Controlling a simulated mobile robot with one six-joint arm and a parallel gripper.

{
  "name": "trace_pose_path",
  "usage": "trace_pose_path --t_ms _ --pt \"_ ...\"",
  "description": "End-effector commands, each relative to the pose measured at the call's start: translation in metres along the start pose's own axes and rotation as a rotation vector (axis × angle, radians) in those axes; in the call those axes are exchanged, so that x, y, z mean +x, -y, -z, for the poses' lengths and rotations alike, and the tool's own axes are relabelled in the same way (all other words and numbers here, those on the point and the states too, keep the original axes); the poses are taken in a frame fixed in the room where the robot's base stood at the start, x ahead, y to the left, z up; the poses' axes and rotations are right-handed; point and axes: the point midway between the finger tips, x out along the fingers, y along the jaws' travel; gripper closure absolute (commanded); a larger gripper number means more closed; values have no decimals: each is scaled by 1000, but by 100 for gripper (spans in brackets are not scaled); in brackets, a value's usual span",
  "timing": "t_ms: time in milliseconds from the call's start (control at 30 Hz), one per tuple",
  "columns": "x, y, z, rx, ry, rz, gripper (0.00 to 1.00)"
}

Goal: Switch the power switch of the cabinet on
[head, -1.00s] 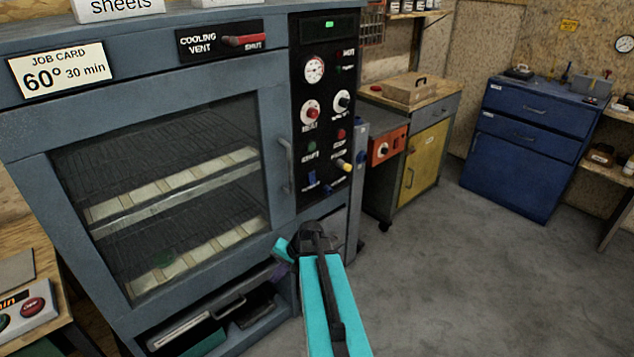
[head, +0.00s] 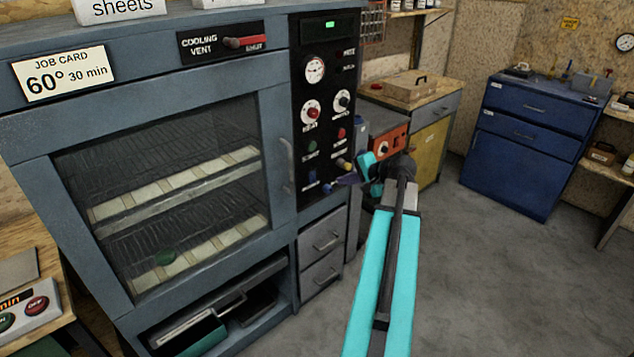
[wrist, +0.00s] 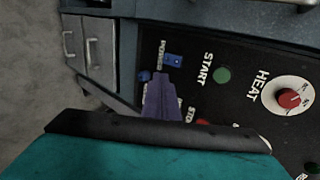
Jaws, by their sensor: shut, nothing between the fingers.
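The cabinet (head: 190,85) is a blue-grey oven with a black control panel (head: 326,85) on its right side. The blue power switch (head: 312,189) is low on the panel's left column, below the green start button (head: 311,147). In the wrist view the power switch (wrist: 173,60) shows beside its POWER label, just beyond my fingers. Whether it is on or off is too small to tell. My gripper (head: 346,180), with purple fingers, is shut and empty to the right of the switch. In the wrist view the gripper (wrist: 160,98) points toward the panel's lower part, apart from the switch.
The door handle (head: 287,165) sticks out left of the panel. Drawers (head: 320,240) are below. An orange-fronted unit (head: 388,144) stands behind my arm. The floor to the right is clear.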

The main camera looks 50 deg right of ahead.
Motion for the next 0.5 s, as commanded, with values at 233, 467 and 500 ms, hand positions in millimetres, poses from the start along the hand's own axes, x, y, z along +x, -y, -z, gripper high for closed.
trace_pose_path --t_ms 233,467,500 --pt "0 0 0 -1 0 -1 100" --pt "8 0 0 -2 1 -2 100" --pt "11 0 0 -2 1 -2 100"
